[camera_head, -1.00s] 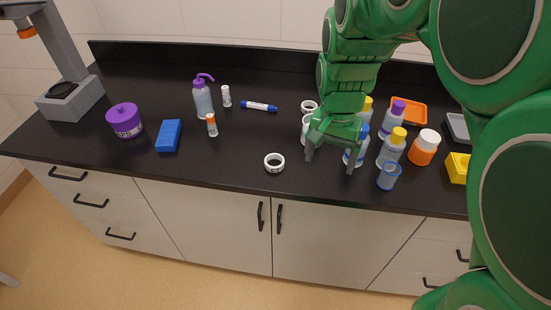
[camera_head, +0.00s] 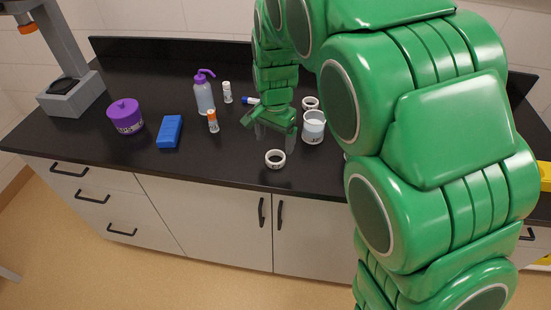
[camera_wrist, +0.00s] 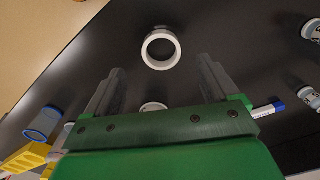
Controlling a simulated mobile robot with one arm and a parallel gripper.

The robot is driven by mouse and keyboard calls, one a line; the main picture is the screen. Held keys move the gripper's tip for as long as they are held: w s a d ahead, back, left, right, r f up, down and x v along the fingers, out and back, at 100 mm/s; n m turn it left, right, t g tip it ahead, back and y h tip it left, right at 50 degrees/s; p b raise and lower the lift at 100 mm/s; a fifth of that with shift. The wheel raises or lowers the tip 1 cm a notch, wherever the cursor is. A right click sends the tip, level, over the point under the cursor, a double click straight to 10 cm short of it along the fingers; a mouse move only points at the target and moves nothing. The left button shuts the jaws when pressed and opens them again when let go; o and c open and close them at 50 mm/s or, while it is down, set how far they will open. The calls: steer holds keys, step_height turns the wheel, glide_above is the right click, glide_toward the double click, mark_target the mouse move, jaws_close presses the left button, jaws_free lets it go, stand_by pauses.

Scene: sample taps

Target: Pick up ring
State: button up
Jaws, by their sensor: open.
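A white ring (camera_head: 275,159) lies flat on the black counter near its front edge. It also shows in the wrist view (camera_wrist: 161,36), just beyond and between my fingertips. A second white ring (camera_head: 310,103) lies further back, right of my gripper. My gripper (camera_head: 271,130) is open and empty above the counter, behind the front ring in the head view. Its two fingers show apart in the wrist view (camera_wrist: 160,66), with the ring not between them. Another white round rim shows low between the fingers, partly hidden; I cannot tell what it is.
A white beaker (camera_head: 313,127) stands close to the right of my gripper. An orange-capped vial (camera_head: 212,121), purple-topped bottle (camera_head: 204,95) and blue block (camera_head: 169,132) stand left. My arm hides the right side.

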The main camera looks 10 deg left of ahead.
mark_target(275, 161)
steer(key=shift+w+f, duration=0.15)
steer(key=shift+f, duration=1.5)
steer(key=shift+w+f, duration=0.1)
steer(key=shift+f, duration=1.55)
steer(key=shift+c, duration=0.2)
steer(key=c, duration=1.1)
steer(key=shift+r, duration=0.15)
